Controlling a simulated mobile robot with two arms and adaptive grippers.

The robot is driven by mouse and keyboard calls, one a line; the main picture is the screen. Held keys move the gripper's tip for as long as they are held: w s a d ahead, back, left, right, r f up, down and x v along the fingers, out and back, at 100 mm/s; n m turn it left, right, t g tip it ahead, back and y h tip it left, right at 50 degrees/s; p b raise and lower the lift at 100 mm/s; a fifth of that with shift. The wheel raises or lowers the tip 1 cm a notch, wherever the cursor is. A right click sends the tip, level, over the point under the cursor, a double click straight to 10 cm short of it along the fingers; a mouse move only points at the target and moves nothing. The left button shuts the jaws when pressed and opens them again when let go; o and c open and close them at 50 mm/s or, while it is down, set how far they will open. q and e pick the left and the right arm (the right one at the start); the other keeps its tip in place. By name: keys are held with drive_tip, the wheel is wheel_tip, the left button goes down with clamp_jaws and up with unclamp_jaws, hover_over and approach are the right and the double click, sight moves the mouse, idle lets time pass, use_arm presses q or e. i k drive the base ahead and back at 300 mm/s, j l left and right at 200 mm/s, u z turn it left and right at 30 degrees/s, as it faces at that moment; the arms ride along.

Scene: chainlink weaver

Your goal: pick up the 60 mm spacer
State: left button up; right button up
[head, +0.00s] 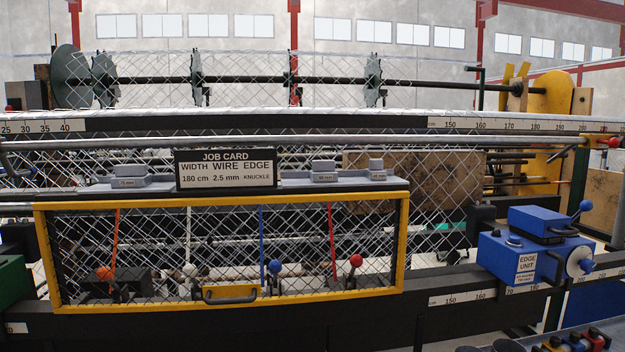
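Three grey spacer blocks stand on a grey shelf (280,186) above the yellow-framed guard. One wide spacer (128,171) is left of the job card, with a small label on its front. A middle spacer (323,166) and a narrower right spacer (376,163) stand to the right of the card. Their labels are too small to read surely, so I cannot tell which is the 60 mm one. Neither of my grippers is in view, and nothing is seen holding a spacer.
The job card (226,169) stands upright between the spacers. Below is a yellow-framed mesh guard (220,304) with coloured levers behind it. A blue edge unit (530,256) is at right. Wire mesh and a long rail (300,142) run behind the shelf.

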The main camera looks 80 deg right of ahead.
sight(322, 170)
drive_tip(key=z, duration=2.55)
